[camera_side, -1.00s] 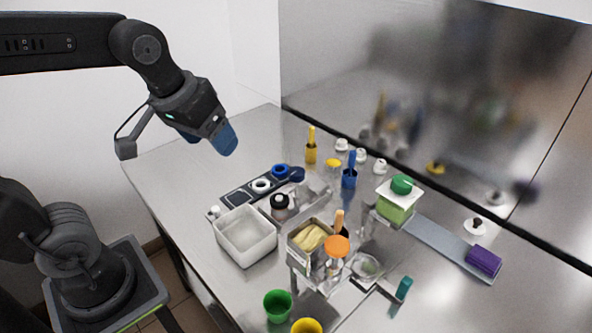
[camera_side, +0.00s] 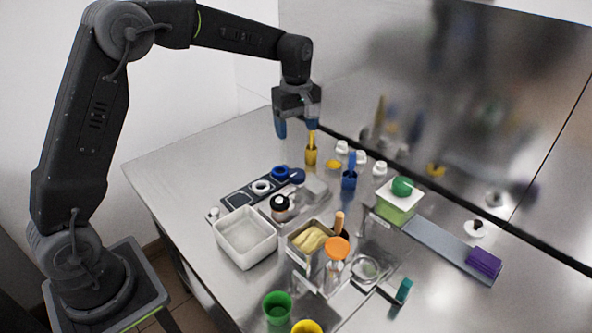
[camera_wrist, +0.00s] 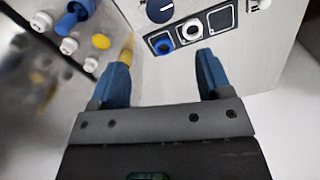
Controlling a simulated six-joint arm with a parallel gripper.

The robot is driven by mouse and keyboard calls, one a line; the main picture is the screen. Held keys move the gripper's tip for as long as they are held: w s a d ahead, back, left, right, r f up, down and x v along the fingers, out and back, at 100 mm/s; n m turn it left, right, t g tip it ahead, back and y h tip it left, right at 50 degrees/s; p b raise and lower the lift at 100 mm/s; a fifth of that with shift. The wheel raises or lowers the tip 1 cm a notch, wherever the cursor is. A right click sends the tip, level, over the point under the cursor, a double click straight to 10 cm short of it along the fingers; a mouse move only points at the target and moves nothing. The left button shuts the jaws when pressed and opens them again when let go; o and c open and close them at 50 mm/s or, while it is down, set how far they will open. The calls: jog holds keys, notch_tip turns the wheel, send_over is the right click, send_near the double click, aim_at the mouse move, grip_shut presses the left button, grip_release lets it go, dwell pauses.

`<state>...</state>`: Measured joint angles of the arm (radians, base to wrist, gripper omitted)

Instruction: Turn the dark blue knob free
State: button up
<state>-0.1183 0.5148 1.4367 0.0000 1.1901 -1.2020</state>
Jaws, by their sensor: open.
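The dark blue knob (camera_side: 297,175) sits on the metal machine in the middle of the table, beside the blue ring (camera_side: 280,171). In the wrist view the knob (camera_wrist: 160,10) is cut by the top edge. My gripper (camera_side: 297,127) is open and empty, pointing down above the far part of the table, behind the knob and apart from it. In the wrist view the gripper's (camera_wrist: 165,55) blue fingers are spread wide, with the knob beyond them.
A dark panel (camera_side: 236,198) carries the blue ring and a white ring (camera_side: 262,186). A yellow-handled tool (camera_side: 311,152) stands close to my gripper. A blue-handled tool (camera_side: 349,178) and several white knobs are to the right, near the steel wall. The table's left part is clear.

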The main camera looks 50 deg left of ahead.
aim_at(296, 172)
notch_tip(296, 172, down, 13)
jog(key=shift+f, duration=0.1)
dwell(0.3)
jog(key=shift+c, duration=0.3)
jog(key=c, duration=0.9)
jog(key=shift+o, duration=0.2)
